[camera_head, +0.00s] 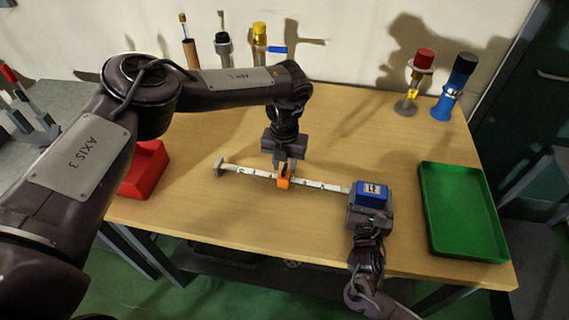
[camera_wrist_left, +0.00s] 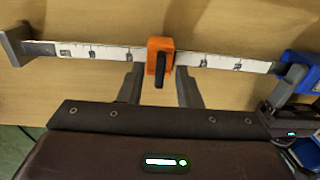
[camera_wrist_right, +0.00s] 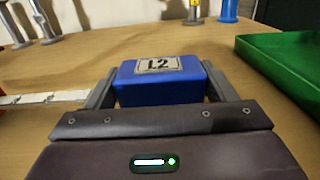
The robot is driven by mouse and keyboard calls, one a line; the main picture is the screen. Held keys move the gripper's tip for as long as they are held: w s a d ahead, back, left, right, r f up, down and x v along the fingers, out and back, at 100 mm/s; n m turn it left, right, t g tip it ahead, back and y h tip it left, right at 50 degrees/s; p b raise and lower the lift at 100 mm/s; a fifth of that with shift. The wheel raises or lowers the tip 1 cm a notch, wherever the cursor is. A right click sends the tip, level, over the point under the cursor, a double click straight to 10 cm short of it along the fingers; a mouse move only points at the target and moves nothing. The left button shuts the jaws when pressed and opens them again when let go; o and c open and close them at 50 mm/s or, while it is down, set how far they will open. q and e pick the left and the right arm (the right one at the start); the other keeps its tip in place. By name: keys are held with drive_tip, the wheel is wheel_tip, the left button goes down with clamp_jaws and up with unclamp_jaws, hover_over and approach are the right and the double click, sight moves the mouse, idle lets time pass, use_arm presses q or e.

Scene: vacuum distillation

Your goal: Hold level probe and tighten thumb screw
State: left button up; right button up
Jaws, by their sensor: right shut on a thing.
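The level probe is a white marked scale (camera_head: 320,186) with a grey end piece (camera_head: 219,166) at its left and a blue block (camera_head: 372,190) labelled L2 at its right. My right gripper (camera_head: 370,196) is shut on the blue block, one finger on each side of it in the right wrist view (camera_wrist_right: 160,85). An orange slider (camera_wrist_left: 160,48) sits around the scale. A black thumb screw (camera_wrist_left: 160,72) sticks out of its near side. My left gripper (camera_wrist_left: 159,80) is open, its fingers on either side of the thumb screw with gaps visible.
A green tray (camera_head: 462,256) lies right of the probe and a red bin (camera_head: 147,170) to the left. Red-topped (camera_head: 412,80) and blue (camera_head: 455,88) fixtures stand at the back right. The table between is mostly clear.

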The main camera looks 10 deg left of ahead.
use_arm(q)
drive_tip(key=shift+f, duration=0.2)
clamp_jaws()
drive_tip(key=shift+n, duration=0.3)
drive_tip(key=n, duration=0.9)
drive_tip(key=shift+n, duration=2)
